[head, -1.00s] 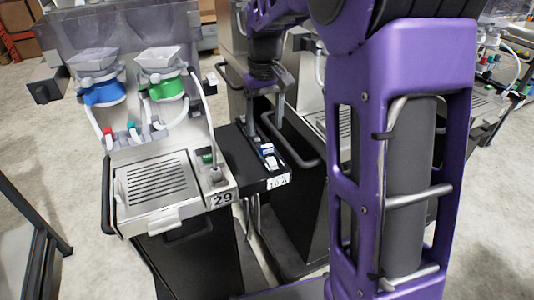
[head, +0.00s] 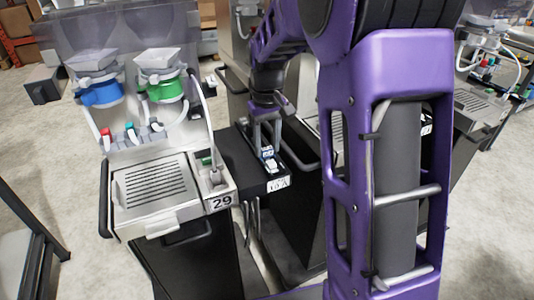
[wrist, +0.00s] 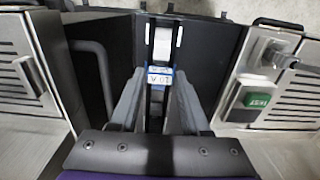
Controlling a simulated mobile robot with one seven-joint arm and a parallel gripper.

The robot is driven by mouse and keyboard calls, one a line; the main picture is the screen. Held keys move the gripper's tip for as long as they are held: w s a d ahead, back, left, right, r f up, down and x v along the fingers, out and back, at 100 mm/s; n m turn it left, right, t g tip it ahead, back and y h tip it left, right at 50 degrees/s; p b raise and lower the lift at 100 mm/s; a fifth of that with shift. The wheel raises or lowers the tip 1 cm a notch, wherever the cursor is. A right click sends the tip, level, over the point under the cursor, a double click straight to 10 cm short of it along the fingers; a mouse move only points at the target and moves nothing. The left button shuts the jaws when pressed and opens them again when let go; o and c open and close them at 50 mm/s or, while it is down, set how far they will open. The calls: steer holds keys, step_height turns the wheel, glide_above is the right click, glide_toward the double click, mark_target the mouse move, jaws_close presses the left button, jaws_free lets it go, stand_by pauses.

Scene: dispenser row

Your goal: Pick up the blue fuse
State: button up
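The blue fuse (head: 266,153) lies in the narrow black tray beside the machine numbered 29. In the wrist view the blue fuse (wrist: 160,77) shows a white label with upside-down lettering. My gripper (head: 266,146) is above the tray, pointing down. In the wrist view my gripper (wrist: 159,112) is open, with one grey finger on each side of the tray slot and the fuse ahead between them. I cannot tell whether the fingers touch the fuse. The fingers partly hide it in the head view.
A second, pale item (wrist: 162,42) lies in the same slot, nearer the tray's front. The tray's front carries a white label (head: 278,185). Machine 29 (head: 150,190) stands close on the left in the head view. A dark handle bar (head: 300,160) is close on the right.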

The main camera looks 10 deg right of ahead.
mark_target(267, 148)
jaws_close()
step_height(267, 148, up, 10)
steer(key=p, duration=0.2)
stand_by(0.4)
steer(key=shift+r+p, duration=0.95)
steer(key=shift+r, duration=0.1)
stand_by(0.7)
steer(key=shift+r+p, duration=1.35)
steer(key=shift+r, duration=0.15)
